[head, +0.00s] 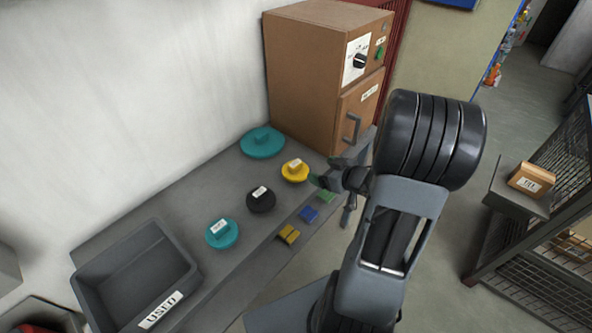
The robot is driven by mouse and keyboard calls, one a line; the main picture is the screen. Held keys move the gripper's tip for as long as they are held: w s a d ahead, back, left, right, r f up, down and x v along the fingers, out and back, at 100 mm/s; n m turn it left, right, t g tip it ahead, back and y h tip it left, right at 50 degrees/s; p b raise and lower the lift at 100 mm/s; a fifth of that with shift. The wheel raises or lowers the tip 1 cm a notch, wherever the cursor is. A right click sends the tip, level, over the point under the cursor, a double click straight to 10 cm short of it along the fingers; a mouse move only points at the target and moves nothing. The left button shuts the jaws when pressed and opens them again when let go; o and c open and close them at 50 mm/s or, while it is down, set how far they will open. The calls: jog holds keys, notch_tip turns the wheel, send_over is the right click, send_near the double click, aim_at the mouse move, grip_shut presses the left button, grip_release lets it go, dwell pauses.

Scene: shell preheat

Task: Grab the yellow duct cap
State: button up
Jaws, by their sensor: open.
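The yellow duct cap (294,172) is a round disc with a raised, labelled grip block on top. It lies on the grey bench (191,203), in front of the brown cabinet. My gripper (322,172) is open, just right of the yellow cap in the head view. Whether a finger touches the cap cannot be told. The jaws are partly hidden by their own links and look empty.
A black cap (261,201), a small teal cap (221,233) and a larger teal cap (262,143) lie nearby. Small yellow (288,235), blue (309,214) and green pieces sit along the front edge. The brown cabinet (312,75) and grey "USED" bin (136,272) bound the bench.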

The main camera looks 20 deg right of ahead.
send_near(296, 163)
jog(key=x, duration=0.4)
jog(key=shift+w+a, duration=0.25)
jog(key=shift+a, duration=0.05)
jog(key=shift+f+x, duration=0.15)
jog(key=shift+x, duration=1.3)
jog(key=shift+f+x, duration=0.15)
jog(key=shift+x, duration=1.3)
jog(key=shift+d, duration=0.15)
jog(key=shift+s, duration=0.1)
jog(key=c, duration=1.1)
jog(key=shift+r, duration=0.15)
